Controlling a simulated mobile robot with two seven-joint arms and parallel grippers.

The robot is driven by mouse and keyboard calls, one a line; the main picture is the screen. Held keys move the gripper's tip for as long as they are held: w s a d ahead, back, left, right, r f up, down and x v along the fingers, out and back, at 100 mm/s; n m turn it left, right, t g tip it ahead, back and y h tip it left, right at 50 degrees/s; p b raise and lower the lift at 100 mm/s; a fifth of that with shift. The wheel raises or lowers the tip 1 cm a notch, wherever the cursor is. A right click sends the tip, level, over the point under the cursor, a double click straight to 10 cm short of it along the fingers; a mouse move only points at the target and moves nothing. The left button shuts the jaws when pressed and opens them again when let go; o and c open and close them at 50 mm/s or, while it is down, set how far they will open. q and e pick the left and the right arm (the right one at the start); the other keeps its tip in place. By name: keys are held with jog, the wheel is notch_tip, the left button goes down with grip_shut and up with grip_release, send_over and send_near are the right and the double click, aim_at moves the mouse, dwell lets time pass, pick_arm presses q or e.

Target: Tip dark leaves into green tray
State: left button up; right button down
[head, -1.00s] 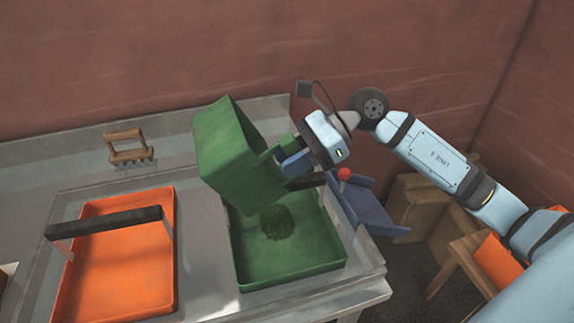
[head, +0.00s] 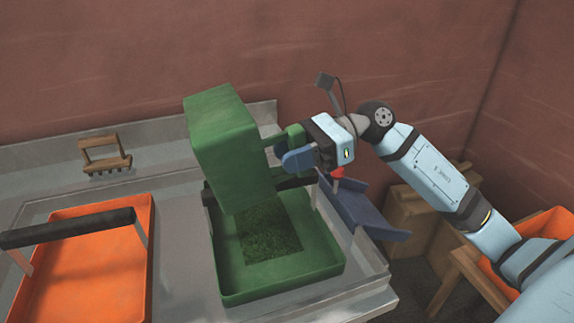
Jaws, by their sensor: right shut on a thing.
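A green bin (head: 222,150) is held tilted, mouth downward, above the green tray (head: 322,270). My right gripper (head: 296,152) is shut on the bin's handle at its right side. Dark leaves (head: 270,238) lie as a squarish patch on the tray floor under the bin's mouth. The inside of the bin is turned away from view, so I cannot tell whether leaves are left in it. The tray's dark handle bar shows partly behind the bin. My left gripper is not in view.
An orange tray (head: 140,270) with a black handle bar (head: 68,226) stands to the left on the metal bench. A wooden rake-like tool (head: 106,155) is at the back left. A blue scoop-shaped piece (head: 360,210) is right of the green tray. Wooden crates stand beyond the bench.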

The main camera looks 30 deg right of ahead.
jog(key=shift+d+f+b, duration=0.15)
jog(key=shift+f+b, duration=0.55)
jog(key=shift+d+f+y+b, duration=0.15)
jog(key=shift+f+y+b, duration=0.2)
jog(key=shift+b, duration=0.45)
jog(key=shift+s+d+f+y+b, duration=0.1)
jog(key=shift+d+f+y+b, duration=0.25)
jog(key=shift+b, duration=0.75)
jog(key=shift+r+y+b, duration=0.1)
jog(key=shift+y+b, duration=0.2)
jog(key=shift+d, duration=0.15)
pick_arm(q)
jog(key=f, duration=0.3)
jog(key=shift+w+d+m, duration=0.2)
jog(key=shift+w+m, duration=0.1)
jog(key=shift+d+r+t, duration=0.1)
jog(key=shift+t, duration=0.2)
pick_arm(e)
jog(key=shift+r, duration=0.1)
